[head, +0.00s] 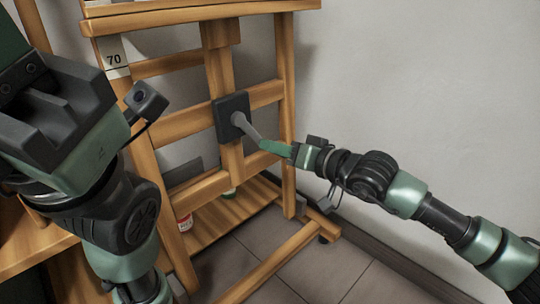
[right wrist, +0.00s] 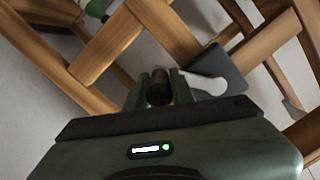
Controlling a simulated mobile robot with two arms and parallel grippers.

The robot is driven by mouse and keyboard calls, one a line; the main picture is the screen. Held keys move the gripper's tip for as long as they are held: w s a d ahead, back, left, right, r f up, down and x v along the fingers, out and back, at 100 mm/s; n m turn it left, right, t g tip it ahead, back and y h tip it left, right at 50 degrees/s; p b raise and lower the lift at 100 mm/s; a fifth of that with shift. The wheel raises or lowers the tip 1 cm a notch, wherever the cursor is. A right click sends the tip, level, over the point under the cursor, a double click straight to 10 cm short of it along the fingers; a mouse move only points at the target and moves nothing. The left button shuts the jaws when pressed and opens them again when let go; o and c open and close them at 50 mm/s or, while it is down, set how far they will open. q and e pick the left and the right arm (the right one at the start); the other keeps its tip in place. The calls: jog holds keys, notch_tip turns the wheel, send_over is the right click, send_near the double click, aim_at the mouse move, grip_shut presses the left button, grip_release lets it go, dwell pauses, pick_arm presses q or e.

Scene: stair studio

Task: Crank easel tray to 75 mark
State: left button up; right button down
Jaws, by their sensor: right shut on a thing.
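The wooden easel (head: 285,95) stands against the wall in the head view. No 75 mark can be read. A dark square crank plate (head: 226,104) with a grey crank arm (head: 247,128) sits on the middle post. My right gripper (head: 271,146) is shut on the crank handle, a dark cylinder (right wrist: 159,88) between its fingers in the right wrist view. My left gripper's body (head: 60,120) fills the left foreground; its jaws cannot be made out.
A small red-labelled jar (head: 185,222) and a green item stand on the easel's lower shelf (head: 222,222). The easel's foot bar (head: 270,265) runs along the tiled floor. The grey wall (head: 430,70) lies behind the right arm. A wooden surface (head: 35,250) is at the lower left.

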jog(key=shift+w+d+r, duration=0.7)
jog(key=shift+w+r, duration=0.15)
jog(key=shift+r, duration=0.1)
jog(key=c, duration=1.2)
grip_release()
jog(key=shift+c, duration=0.2)
jog(key=shift+s, duration=0.1)
jog(key=p+v, duration=0.4)
jog(key=v, duration=0.3)
jog(key=shift+s+d, duration=0.2)
jog(key=shift+d, duration=0.05)
